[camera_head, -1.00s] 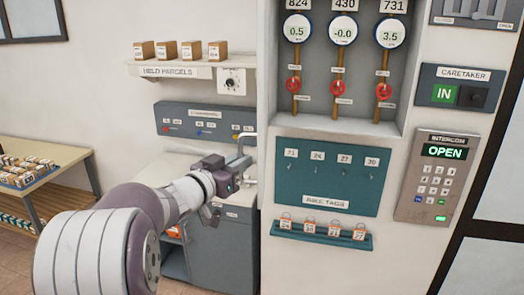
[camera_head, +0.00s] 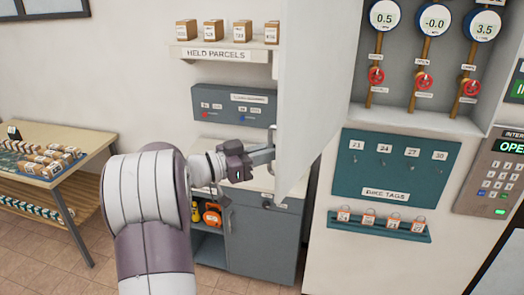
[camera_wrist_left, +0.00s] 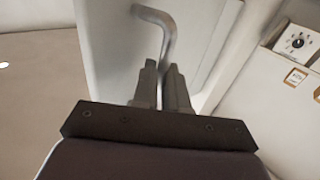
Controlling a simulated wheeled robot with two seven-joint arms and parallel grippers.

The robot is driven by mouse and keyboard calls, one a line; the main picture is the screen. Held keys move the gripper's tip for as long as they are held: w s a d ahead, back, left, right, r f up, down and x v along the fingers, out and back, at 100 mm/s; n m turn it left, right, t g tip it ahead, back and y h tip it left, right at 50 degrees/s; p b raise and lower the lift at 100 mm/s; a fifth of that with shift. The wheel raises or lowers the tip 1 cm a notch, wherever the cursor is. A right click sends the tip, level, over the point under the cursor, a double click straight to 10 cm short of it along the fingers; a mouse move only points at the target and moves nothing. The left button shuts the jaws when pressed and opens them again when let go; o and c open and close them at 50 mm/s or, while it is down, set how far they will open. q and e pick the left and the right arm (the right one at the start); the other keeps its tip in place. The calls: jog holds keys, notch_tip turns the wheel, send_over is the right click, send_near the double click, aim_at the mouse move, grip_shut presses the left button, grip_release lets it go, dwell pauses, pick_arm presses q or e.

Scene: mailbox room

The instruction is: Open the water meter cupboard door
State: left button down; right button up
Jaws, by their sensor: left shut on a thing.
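The water meter cupboard door (camera_head: 318,95) is a tall white panel, standing swung out to the left of the open cupboard (camera_head: 432,80). Several dials and red valves show inside the cupboard. The door's grey bar handle (camera_head: 271,138) is on its far left side. It also shows in the left wrist view (camera_wrist_left: 163,25), running down between the fingers. My left gripper (camera_head: 262,155) is shut on the handle; its fingers (camera_wrist_left: 164,88) are close together around the bar. The door partly hides the fingertips in the head view. My right gripper is not in view.
A teal bike tags board (camera_head: 395,172) and a tag rack (camera_head: 380,225) are below the cupboard. An intercom (camera_head: 497,175) is at right. A parcel shelf (camera_head: 222,50) and grey cabinet (camera_head: 262,240) stand behind my left arm. A table (camera_head: 85,140) is at left.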

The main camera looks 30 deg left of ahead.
pick_arm(q)
jog(key=shift+d+r, duration=0.1)
jog(key=shift+r, duration=0.3)
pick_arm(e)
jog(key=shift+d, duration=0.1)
pick_arm(q)
jog(key=c, duration=1.5)
grip_release()
jog(key=shift+w, duration=0.1)
jog(key=shift+o, duration=0.9)
jog(key=shift+w+d+f, duration=0.1)
jog(key=shift+w, duration=0.05)
jog(key=shift+w+d+f, duration=0.1)
jog(key=shift+w+f, duration=0.15)
jog(key=shift+w, duration=0.1)
jog(key=b+v, duration=0.6)
jog(key=v, duration=0.6)
jog(key=shift+s+a+b, duration=0.2)
jog(key=shift+b, duration=0.2)
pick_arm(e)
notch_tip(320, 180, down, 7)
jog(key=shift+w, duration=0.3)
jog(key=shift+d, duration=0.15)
